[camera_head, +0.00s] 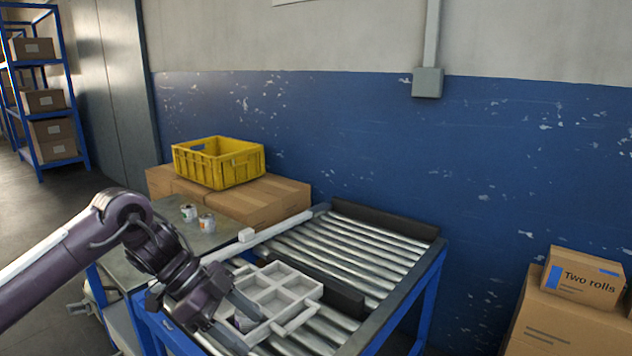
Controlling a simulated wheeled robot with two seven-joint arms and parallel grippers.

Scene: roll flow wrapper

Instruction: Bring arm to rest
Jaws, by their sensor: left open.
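My left arm comes in from the left, and its gripper (243,309) is over the near left corner of a white compartment tray (291,279). The gripper is open, with its fingers pointing down to the right. The tray lies on a roller conveyor (350,248) with a blue frame. The compartments that show are mostly empty; the near left part is hidden behind my gripper, where a small dark purple item partly shows. My right gripper is not in view.
Two small cans (207,222) stand on a grey table (178,231) left of the conveyor. A yellow crate (236,172) sits on cardboard boxes (262,203) behind. A box marked "Two rolls" (584,278) is stacked at the right. A blue wall (480,150) closes the back.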

